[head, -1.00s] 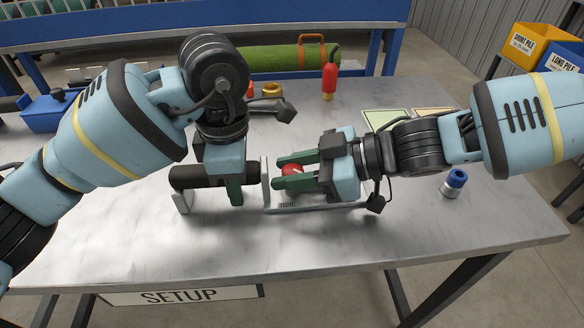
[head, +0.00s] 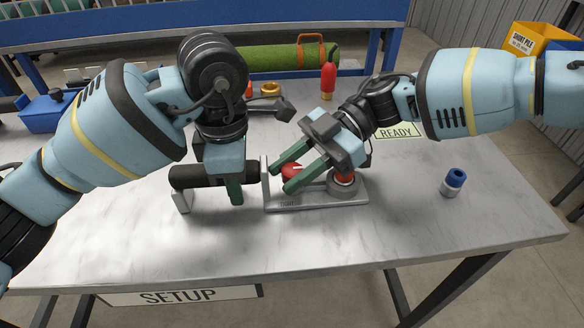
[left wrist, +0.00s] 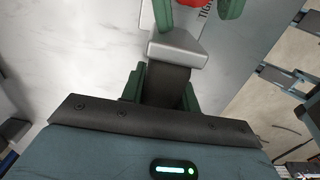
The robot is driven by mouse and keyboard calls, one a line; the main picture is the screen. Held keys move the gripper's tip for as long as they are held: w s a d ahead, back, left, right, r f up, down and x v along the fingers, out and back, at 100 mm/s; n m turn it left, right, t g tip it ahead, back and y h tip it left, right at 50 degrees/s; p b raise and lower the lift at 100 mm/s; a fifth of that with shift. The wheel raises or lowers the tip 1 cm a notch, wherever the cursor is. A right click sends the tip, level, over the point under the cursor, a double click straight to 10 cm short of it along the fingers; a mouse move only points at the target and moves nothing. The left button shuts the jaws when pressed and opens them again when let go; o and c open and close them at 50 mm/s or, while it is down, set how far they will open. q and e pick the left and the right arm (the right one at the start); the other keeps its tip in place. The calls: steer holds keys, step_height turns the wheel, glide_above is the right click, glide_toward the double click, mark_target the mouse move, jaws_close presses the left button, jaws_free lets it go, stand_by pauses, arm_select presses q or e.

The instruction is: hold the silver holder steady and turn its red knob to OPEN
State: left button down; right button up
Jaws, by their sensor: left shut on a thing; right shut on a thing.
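The silver holder (head: 318,203) lies on the grey table, a low metal bracket with a dark handle (head: 190,176) at its left. My left gripper (head: 235,188) is shut on that handle; its far finger is largely hidden in the head view. The left wrist view shows the dark handle (left wrist: 168,86) between its fingers. The red knob (head: 291,172), with a white mark, sits between the green fingers of my right gripper (head: 281,178), which is shut on it. A label on the holder's front edge seems to read TIGHT. An OPEN marking cannot be made out.
A red-topped grey round part (head: 343,185) sits at the holder's right end, below my right gripper. A blue-capped cylinder (head: 453,183) stands to the right. The table front is clear.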

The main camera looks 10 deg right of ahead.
arm_select(q)
steer(key=shift+a+f, duration=0.15)
steer(key=shift+f, duration=0.15)
arm_select(e)
steer(key=shift+w+r+n+g+h, duration=0.15)
steer(key=shift+n+g+h, duration=0.45)
steer(key=shift+n+g, duration=0.35)
steer(key=shift+s+r+n+g+h, duration=0.1)
steer(key=shift+n+g+h, duration=0.5)
steer(key=shift+n+g, duration=0.35)
steer(key=o, duration=0.5)
steer(key=shift+o, duration=1)
steer(key=shift+f, duration=0.1)
steer(key=shift+d, duration=0.1)
steer(key=shift+v, duration=3.75)
